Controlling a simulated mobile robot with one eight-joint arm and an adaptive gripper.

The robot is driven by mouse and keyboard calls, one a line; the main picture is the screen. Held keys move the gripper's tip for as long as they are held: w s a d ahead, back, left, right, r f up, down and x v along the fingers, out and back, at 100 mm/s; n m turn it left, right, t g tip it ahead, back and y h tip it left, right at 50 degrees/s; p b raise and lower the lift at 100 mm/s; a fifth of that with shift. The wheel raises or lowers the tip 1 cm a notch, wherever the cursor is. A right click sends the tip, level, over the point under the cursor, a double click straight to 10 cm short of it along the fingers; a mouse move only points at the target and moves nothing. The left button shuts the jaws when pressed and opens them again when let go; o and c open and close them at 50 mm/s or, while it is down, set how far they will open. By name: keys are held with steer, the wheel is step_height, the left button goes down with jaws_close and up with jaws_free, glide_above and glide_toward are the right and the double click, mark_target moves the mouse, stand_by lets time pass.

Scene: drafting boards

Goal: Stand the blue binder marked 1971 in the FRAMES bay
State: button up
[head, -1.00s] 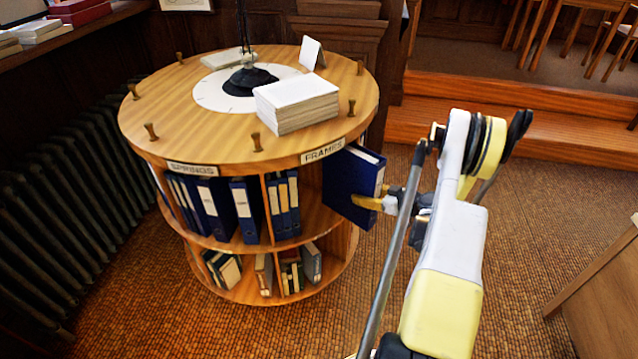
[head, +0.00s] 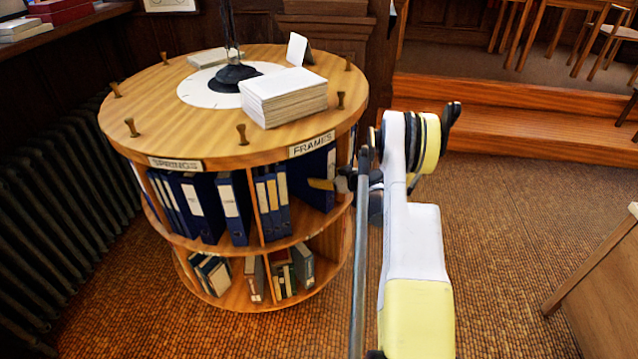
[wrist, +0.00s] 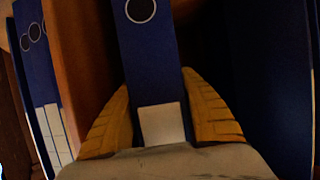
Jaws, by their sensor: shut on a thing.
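The blue binder (head: 311,198) is upright in the upper-tier opening under the FRAMES label (head: 312,144) of the round wooden rack. In the wrist view its blue spine (wrist: 152,65) stands between my gripper's yellow fingers, with a dark ring hole above and a pale label low down. I cannot read 1971 on it. My gripper (head: 322,184) is shut on the binder at the bay's mouth. In the wrist view my gripper (wrist: 160,115) has one finger on each side of the spine. The binder's base and far end are hidden.
A dark blue surface (wrist: 270,80) lies right of the spine. Books fill parts of the lower tier. A paper stack (head: 285,100) and pegs sit on top.

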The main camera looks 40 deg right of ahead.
steer(key=o, duration=1.4)
steer(key=shift+f, duration=0.3)
steer(key=shift+c, duration=0.2)
steer(key=p+v, duration=0.4)
steer(key=v, duration=0.8)
steer(key=shift+p, duration=0.4)
steer(key=shift+a+r, duration=0.1)
